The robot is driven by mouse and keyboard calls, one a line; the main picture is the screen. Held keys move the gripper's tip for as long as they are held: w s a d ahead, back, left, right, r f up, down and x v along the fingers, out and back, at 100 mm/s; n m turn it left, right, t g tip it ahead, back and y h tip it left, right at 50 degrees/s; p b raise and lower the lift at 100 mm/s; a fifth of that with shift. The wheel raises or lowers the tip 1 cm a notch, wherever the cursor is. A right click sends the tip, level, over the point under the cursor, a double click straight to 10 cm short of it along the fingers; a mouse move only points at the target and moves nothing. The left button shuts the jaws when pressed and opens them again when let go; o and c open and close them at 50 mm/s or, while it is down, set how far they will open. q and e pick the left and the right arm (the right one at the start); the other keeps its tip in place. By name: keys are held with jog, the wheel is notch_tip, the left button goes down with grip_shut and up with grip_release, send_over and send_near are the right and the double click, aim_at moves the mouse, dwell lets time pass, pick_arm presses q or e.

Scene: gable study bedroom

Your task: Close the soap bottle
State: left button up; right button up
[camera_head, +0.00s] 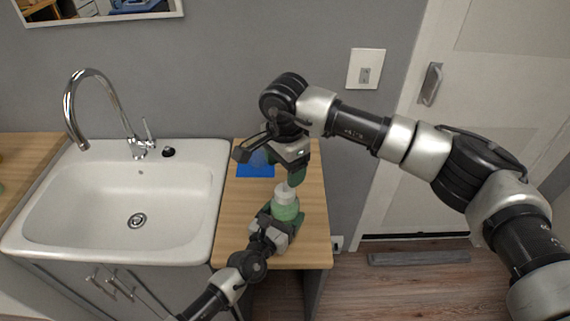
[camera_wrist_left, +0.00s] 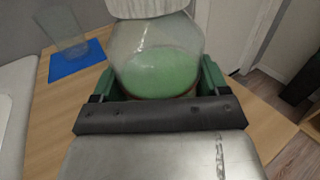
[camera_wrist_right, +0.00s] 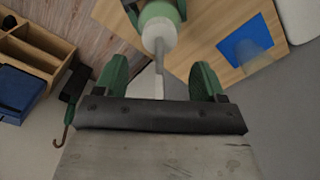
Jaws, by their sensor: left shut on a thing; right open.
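The soap bottle (camera_head: 286,211) is clear with green liquid and a white top, and stands upright on the wooden counter. It fills the middle of the left wrist view (camera_wrist_left: 157,65). My left gripper (camera_wrist_left: 157,88) is shut on the bottle's body from the near side. In the right wrist view, the bottle's white cap (camera_wrist_right: 159,34) has a thin pale stem (camera_wrist_right: 158,82) pointing toward the camera. My right gripper (camera_wrist_right: 158,78) is open above the bottle, with its fingers on both sides of the stem and apart from it. Whether the cap is fully seated cannot be told.
A blue mat (camera_wrist_left: 78,62) with a clear glass (camera_wrist_left: 62,32) lies on the counter (camera_head: 250,245) behind the bottle. A white sink (camera_head: 180,205) with a tall faucet (camera_head: 97,73) is to the left. A door (camera_head: 470,130) stands to the right.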

aim_at(285, 190)
jog(key=shift+n, duration=0.9)
jog(key=shift+f, duration=4)
jog(key=c, duration=0.9)
jog(key=m, duration=0.8)
jog(key=shift+m, duration=0.3)
jog(key=o, duration=1.1)
jog(key=shift+c, duration=0.2)
